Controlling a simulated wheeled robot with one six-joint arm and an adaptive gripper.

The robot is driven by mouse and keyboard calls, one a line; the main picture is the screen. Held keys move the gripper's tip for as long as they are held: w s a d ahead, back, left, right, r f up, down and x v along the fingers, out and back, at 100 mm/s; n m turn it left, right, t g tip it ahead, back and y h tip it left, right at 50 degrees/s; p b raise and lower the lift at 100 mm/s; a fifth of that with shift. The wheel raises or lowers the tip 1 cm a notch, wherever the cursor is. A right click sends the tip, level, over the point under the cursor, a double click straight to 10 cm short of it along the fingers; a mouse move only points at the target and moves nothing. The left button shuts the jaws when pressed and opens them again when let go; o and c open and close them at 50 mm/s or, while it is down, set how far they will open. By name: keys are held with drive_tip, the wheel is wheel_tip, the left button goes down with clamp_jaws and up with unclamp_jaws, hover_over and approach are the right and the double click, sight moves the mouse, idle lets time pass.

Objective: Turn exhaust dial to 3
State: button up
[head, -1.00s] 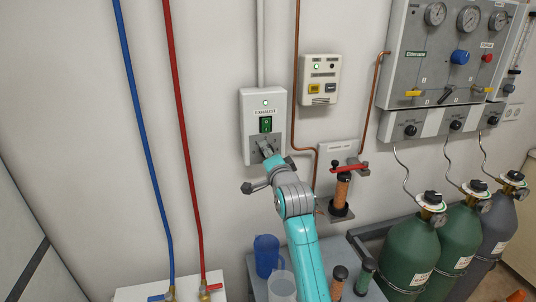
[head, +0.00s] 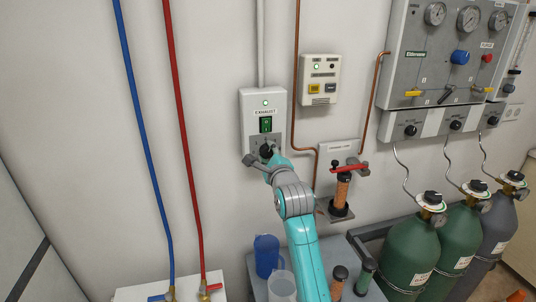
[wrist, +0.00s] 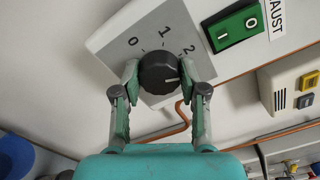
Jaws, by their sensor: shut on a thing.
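The exhaust dial (wrist: 158,73) is a dark round knob on a grey plate (wrist: 125,50). In the wrist view the numbers 0, 1 and 2 show around it; a 3 is not visible. My gripper (wrist: 160,78) is shut on the knob, one finger on each side. In the head view the dial (head: 266,150) sits low on the exhaust box (head: 247,110), partly hidden by my gripper (head: 267,157).
A green rocker switch (wrist: 235,27) sits on the box beside the dial. A cream control box (head: 320,72) and copper pipe are to the right. A red-handled valve (head: 348,169) is at lower right. Blue and red pipes run at left, with bare wall between.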

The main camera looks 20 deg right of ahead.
drive_tip(key=m, duration=0.5)
drive_tip(key=shift+f+m, duration=0.15)
drive_tip(key=shift+m, duration=0.15)
idle(0.4)
drive_tip(key=o, duration=1.1)
drive_tip(key=shift+o, duration=0.2)
drive_tip(key=shift+s, duration=0.1)
drive_tip(key=s, duration=1.2)
